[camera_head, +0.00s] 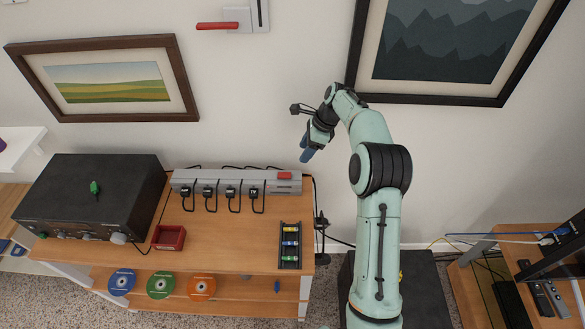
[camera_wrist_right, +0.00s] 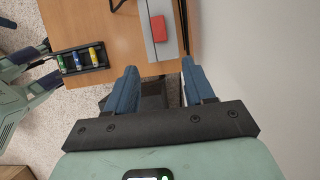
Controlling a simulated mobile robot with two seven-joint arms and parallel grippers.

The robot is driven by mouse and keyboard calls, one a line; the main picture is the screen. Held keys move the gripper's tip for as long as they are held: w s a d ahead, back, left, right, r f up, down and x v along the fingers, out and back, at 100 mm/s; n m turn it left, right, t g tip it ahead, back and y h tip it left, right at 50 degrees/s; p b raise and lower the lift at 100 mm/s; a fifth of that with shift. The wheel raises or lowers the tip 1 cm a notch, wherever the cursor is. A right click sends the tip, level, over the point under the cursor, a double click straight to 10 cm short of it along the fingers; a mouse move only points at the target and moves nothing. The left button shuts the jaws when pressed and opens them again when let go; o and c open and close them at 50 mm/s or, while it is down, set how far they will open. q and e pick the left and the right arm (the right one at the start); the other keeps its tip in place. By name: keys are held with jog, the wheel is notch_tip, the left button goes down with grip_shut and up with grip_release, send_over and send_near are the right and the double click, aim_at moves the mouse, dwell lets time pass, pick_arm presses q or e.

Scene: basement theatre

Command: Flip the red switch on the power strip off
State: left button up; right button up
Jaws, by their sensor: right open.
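The grey power strip (camera_head: 232,184) lies along the back of the wooden bench, against the wall, with several black plugs in it. Its red switch (camera_head: 284,175) is at the right end. In the right wrist view the red switch (camera_wrist_right: 158,24) shows near the top, on the grey end of the strip (camera_wrist_right: 165,50). My right gripper (camera_head: 306,156) is in the air above and a little to the right of the switch, apart from it. Its blue fingers (camera_wrist_right: 160,88) are open and empty.
A black tray with small batteries (camera_head: 290,245) stands in front of the switch end. A black amplifier (camera_head: 92,195) and a small red box (camera_head: 169,238) are to the left. The wall is close behind. A framed picture (camera_head: 105,78) hangs above.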

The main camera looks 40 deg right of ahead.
aim_at(289, 175)
pick_arm(q)
jog(key=shift+s+f+b, duration=0.4)
jog(key=shift+s+f, duration=0.25)
jog(key=shift+f, duration=0.05)
pick_arm(e)
jog(key=x, duration=1.1)
jog(key=shift+w+f, duration=0.1)
jog(key=shift+f, duration=0.1)
grip_shut()
jog(key=g+h+p, duration=0.1)
jog(key=p, duration=0.2)
jog(key=shift+w+a+r, duration=0.3)
jog(key=shift+w+r, duration=0.05)
jog(key=shift+r, duration=0.05)
jog(key=shift+f, duration=0.1)
jog(key=shift+s+f, duration=0.1)
jog(key=shift+s, duration=0.1)
jog(key=shift+c, duration=0.9)
grip_release()
jog(key=shift+d, duration=0.1)
pick_arm(q)
jog(key=w+r, duration=0.4)
jog(key=shift+w, duration=0.15)
pick_arm(e)
jog(key=shift+o, duration=0.9)
